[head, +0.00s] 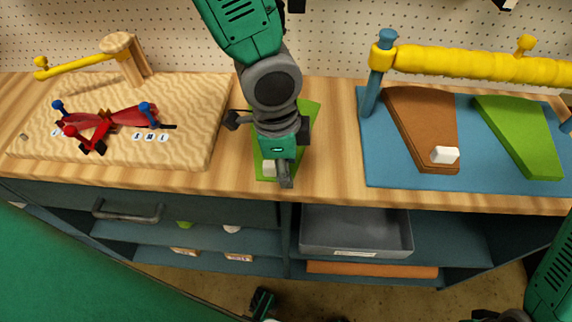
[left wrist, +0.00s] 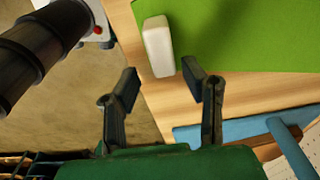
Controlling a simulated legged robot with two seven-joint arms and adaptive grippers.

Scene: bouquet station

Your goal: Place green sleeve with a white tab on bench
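A green sleeve (head: 307,118) lies on the wooden bench beneath my left gripper, which hides much of it. Its white tab (head: 269,168) is at the near end, by the bench's front edge. My left gripper (head: 262,152) is over the sleeve, fingers spread and empty. In the left wrist view, the tab (left wrist: 158,46) is just beyond the open fingertips (left wrist: 162,82), with the green sleeve (left wrist: 235,35) to its right. I cannot tell the exact height of the fingers above it. A dark part shows at the bottom of the head view; whether it is my right gripper is unclear.
The blue mat (head: 400,178) at right holds a brown sleeve (head: 425,125) with a white tab and another green sleeve (head: 520,135), below a yellow roll (head: 460,64). A board (head: 195,130) with a red bundle is at left. Open shelves with a grey tray (head: 355,235) are below.

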